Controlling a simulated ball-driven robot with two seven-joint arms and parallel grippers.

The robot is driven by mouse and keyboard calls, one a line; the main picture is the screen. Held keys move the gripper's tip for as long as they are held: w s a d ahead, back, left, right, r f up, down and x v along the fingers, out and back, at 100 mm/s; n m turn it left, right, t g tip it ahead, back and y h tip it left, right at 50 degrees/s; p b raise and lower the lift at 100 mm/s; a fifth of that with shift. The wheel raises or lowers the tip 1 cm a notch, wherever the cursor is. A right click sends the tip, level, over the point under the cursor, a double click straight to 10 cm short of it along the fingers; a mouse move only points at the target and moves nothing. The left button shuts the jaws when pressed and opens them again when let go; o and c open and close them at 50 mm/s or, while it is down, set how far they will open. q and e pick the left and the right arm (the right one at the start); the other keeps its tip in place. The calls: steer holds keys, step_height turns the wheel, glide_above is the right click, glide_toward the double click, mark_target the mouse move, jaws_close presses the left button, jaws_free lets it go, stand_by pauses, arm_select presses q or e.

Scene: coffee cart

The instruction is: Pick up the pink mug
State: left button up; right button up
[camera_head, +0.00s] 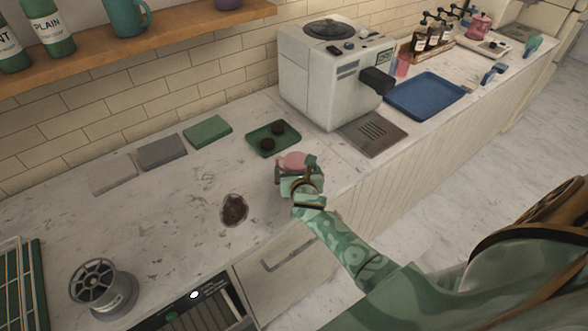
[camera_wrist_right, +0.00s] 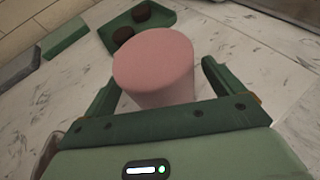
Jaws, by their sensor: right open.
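The pink mug (camera_head: 291,159) stands on the counter in front of the green tray, largely hidden by my right gripper in the head view. In the right wrist view the mug (camera_wrist_right: 155,65) shows as a plain pink cylinder with a smooth, closed-looking round face; no handle is visible. My right gripper (camera_head: 296,170) is open, with one finger on each side of the mug. In the right wrist view a gap shows between the mug and the right finger; contact on the left side is unclear. My left gripper is not in view.
A green tray (camera_head: 258,144) with two dark pucks lies just behind the mug. The white coffee machine (camera_head: 320,80) stands behind to the right, with a drip grate (camera_head: 372,138) in front. A dark brown spill (camera_head: 234,210) is left of the gripper. The counter's left middle is mostly clear.

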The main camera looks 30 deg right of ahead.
steer(key=shift+r, duration=0.15)
steer(key=c, duration=1.4)
